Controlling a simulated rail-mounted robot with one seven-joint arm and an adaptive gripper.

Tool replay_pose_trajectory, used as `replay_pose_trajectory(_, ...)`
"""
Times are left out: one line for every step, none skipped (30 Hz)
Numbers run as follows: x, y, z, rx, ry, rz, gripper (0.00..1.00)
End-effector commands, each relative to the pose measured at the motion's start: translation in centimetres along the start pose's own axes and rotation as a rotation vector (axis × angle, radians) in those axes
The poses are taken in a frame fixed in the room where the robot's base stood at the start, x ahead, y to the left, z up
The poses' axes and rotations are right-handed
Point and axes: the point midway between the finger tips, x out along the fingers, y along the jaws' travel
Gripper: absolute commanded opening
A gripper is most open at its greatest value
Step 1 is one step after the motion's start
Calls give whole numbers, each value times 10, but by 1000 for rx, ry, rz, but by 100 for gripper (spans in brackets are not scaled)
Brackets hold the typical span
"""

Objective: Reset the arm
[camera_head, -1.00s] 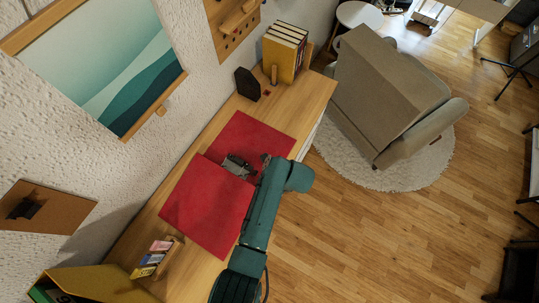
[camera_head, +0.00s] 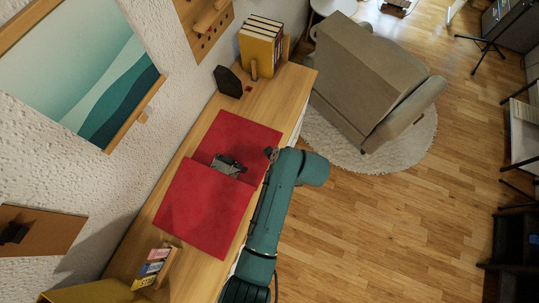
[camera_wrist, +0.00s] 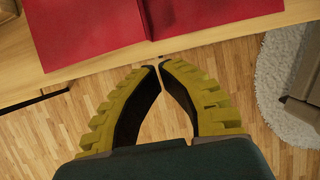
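My gripper shows in the wrist view (camera_wrist: 159,65). Its two yellow, ribbed fingers with dark inner pads meet almost tip to tip, with nothing seen between them. They point toward the desk's front edge, with bare floor behind them in the picture. In the head view my teal arm (camera_head: 278,205) reaches up along the desk's right edge; I cannot make out the fingers there. A red cover (camera_head: 203,207) in two panels lies on the wooden desk. It also shows in the wrist view (camera_wrist: 85,30). A small grey object (camera_head: 228,166) sits at the panels' seam.
Yellow books (camera_head: 260,48) and a dark block (camera_head: 228,81) stand at the desk's far end. A small holder with coloured cards (camera_head: 153,266) is at the near end. A grey armchair (camera_head: 365,80) stands on a round white rug (camera_head: 400,150).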

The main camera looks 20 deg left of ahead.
Motion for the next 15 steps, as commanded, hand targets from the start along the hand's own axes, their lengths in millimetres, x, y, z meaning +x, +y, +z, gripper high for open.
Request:
replay_pose_trajectory(-4,0,1,0,0,-1,0)
replay_pose_trajectory(-6,0,1,0,0,0,0)
replay_pose_trajectory(-8,1,2,0,0,1,0)
replay_pose_trajectory(-9,1,2,0,0,1,0)
replay_pose_trajectory(-9,1,2,0,0,1,0)
replay_pose_trajectory(-10,1,2,0,0,1,0)
replay_pose_trajectory(-10,1,2,0,0,1,0)
replay_pose_trajectory(-10,1,2,0,0,1,0)
replay_pose_trajectory(-10,0,2,0,0,1,0)
replay_pose_trajectory(-10,0,2,0,0,1,0)
replay_pose_trajectory(-10,0,2,0,0,1,0)
replay_pose_trajectory(-10,0,2,0,0,1,0)
replay_pose_trajectory(-9,0,2,0,0,1,0)
replay_pose_trajectory(-9,0,2,0,0,1,0)
replay_pose_trajectory(-9,0,2,0,0,1,0)
